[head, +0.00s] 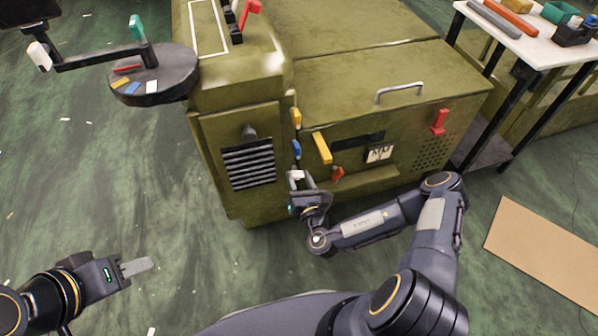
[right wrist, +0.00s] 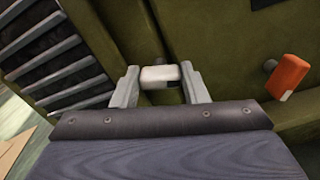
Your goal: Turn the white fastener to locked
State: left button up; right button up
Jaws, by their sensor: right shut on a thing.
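The white fastener (right wrist: 160,76) is a small rounded block on the green machine's front, near the vertical seam. In the right wrist view it sits between the two fingertips of my right gripper (right wrist: 161,88), which is shut on it. In the head view the fastener (head: 297,175) shows at the tips of my right gripper (head: 302,180), low on the seam; its lower side is hidden by the gripper. My left gripper (head: 137,267) is over the floor at the lower left, away from the machine; its fingers look close together, with nothing seen in them.
Yellow (head: 296,118) and blue (head: 296,149) fasteners sit above on the same seam. A yellow handle (head: 322,148) and an orange-red fastener (head: 338,173) are to the right. A vent grille (head: 248,164) is to the left. Cardboard (head: 545,245) lies on the floor.

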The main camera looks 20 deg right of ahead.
jog(key=m+p, duration=0.2)
jog(key=m, duration=0.1)
jog(key=shift+r+p, duration=0.2)
jog(key=shift+p, duration=0.1)
jog(key=m+p, duration=0.2)
jog(key=m, duration=0.1)
jog(key=shift+d+f+m, duration=0.1)
jog(key=shift+f+m, duration=0.1)
jog(key=shift+m, duration=0.1)
jog(key=m+p, duration=0.1)
jog(key=m, duration=0.2)
jog(key=shift+f+m, duration=0.1)
jog(key=shift+m, duration=0.2)
jog(key=m, duration=0.4)
jog(key=shift+f, duration=0.1)
jog(key=shift+m, duration=0.3)
jog(key=o, duration=1)
jog(key=s+p, duration=0.1)
jog(key=s, duration=0.6)
jog(key=shift+s+d+p, duration=0.15)
jog(key=shift+s+p, duration=0.2)
jog(key=shift+p, duration=0.05)
